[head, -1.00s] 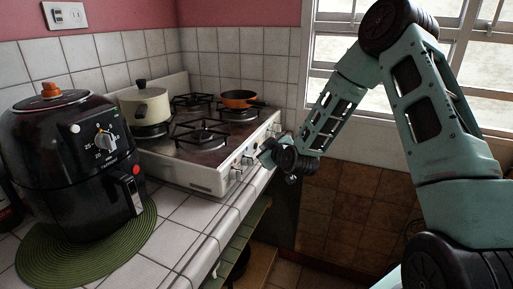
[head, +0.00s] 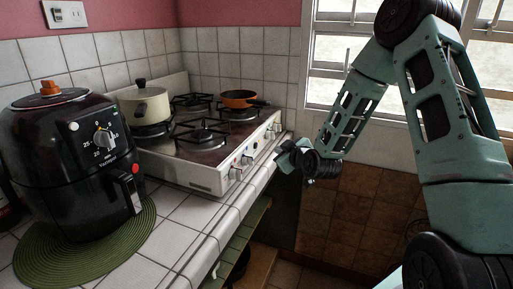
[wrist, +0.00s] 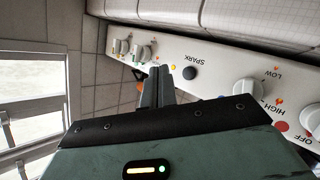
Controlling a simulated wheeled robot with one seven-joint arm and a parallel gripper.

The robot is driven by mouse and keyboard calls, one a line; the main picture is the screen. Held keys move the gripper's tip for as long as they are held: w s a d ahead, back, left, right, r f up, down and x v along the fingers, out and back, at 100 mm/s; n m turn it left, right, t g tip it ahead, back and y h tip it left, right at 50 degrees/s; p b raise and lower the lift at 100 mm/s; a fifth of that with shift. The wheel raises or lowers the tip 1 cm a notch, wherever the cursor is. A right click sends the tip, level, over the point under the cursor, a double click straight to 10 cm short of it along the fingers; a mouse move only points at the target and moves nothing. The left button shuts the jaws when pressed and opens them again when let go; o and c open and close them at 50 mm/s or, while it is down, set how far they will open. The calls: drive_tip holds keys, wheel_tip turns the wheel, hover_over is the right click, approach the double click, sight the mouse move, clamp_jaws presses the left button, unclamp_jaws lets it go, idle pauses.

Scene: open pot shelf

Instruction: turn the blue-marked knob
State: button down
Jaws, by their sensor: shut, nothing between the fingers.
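The stove's front panel (wrist: 215,80) fills the upper part of the wrist view. A large white knob (wrist: 245,93) is there, with a red dot (wrist: 281,126) beside it. Two smaller-looking knobs (wrist: 131,49) are farther along the panel. In the head view, knobs (head: 247,159) line the stove front, their colours too small to tell. My gripper (head: 284,155) is shut and empty, just off the panel's far half. Its fingers (wrist: 159,72) point toward the panel, apart from any knob.
A black button (wrist: 190,74) sits on the panel. On the stove (head: 195,181) stand a cream pot (head: 146,106) and an orange pan (head: 240,99). A black air fryer (head: 70,160) is on the counter at left. Free room lies right of the stove front.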

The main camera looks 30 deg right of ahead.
drive_tip(key=shift+s+d, duration=0.1)
drive_tip(key=c, duration=1.5)
unclamp_jaws()
drive_tip(key=o, duration=0.5)
drive_tip(key=shift+s+d+m, duration=0.1)
drive_tip(key=shift+d+m, duration=0.15)
drive_tip(key=shift+m, duration=0.05)
drive_tip(key=shift+c, duration=0.2)
drive_tip(key=m+y+p, duration=0.4)
drive_tip(key=m+y, duration=0.7)
drive_tip(key=y, duration=0.1)
approach(248, 160)
drive_tip(key=p+x, duration=0.1)
drive_tip(key=x, duration=0.1)
drive_tip(key=p+x, duration=0.1)
drive_tip(key=x, duration=0.2)
drive_tip(key=d+p+x, duration=0.1)
drive_tip(key=x, duration=0.2)
drive_tip(key=shift+w+f+p, duration=0.2)
drive_tip(key=shift+w+p, duration=0.1)
drive_tip(key=shift+w, duration=0.05)
